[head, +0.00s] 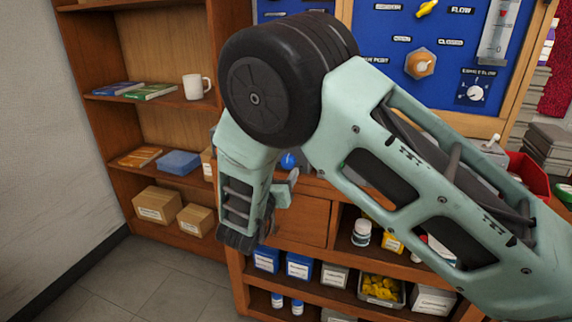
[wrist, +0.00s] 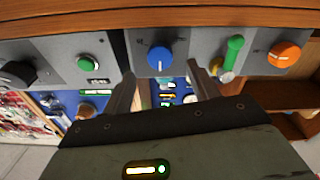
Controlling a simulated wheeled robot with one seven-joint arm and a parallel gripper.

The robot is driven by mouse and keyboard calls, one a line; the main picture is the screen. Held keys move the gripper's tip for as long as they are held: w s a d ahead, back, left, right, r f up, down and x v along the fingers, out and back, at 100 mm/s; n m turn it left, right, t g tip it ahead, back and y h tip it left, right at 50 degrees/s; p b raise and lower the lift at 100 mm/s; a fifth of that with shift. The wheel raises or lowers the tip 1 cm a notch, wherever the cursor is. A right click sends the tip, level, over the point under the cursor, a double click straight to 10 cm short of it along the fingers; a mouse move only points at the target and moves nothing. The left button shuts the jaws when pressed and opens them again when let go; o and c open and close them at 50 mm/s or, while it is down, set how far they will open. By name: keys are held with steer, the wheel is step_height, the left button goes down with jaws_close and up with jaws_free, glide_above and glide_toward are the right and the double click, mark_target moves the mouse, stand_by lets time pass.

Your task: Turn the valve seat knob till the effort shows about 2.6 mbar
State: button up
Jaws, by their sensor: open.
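In the wrist view, a row of controls sits on grey plates: a black knob (wrist: 14,72), a green knob (wrist: 87,62), a blue knob (wrist: 159,58), a green lever (wrist: 233,50) and an orange knob (wrist: 284,54). Their labels are too small to read, so I cannot tell which is the valve seat knob. My gripper (wrist: 160,70) is open and empty, its fingers on either side of the blue knob in the picture; contact is not clear. The blue knob also shows in the head view (head: 288,160), beside my wrist. No effort reading is legible.
A blue panel (head: 384,38) carries an orange fitting (head: 420,64), a yellow lever (head: 427,8), a dial (head: 474,93) and a flow tube (head: 497,32). Shelves with boxes and bottles stand below. A wooden bookcase (head: 160,55) stands left. My arm hides much of the bench.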

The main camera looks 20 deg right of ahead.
mark_target(287, 164)
steer(key=x, duration=0.5)
steer(key=shift+w+d, duration=0.2)
steer(key=shift+w, duration=0.1)
steer(key=c, duration=1)
